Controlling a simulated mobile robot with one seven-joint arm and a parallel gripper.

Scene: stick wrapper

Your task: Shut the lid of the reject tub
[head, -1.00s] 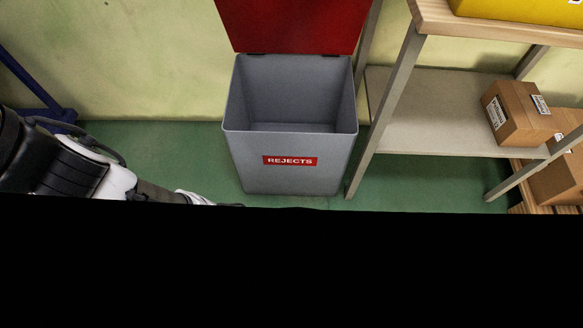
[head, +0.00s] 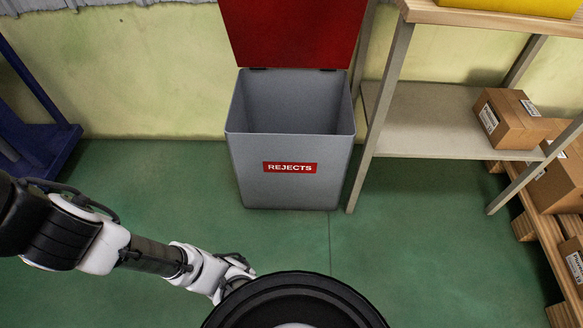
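The grey reject tub (head: 293,175) stands on the green floor by the back wall, with a red "REJECTS" label on its front. Its red lid (head: 292,35) is hinged at the back rim and stands open, raised upright; its top runs out of the picture. The inside of the tub looks empty as far as it shows. My arm reaches in from the left, low in front of the tub and apart from it. My gripper (head: 238,270) is near the bottom middle, partly hidden behind a black round part of my own body; its fingers cannot be made out.
A shelf unit (head: 425,120) with a cardboard box (head: 509,118) stands close on the tub's right. A wooden pallet (head: 530,240) with boxes is at the far right. A blue frame (head: 45,140) stands at the left. The floor (head: 160,190) left of the tub is clear.

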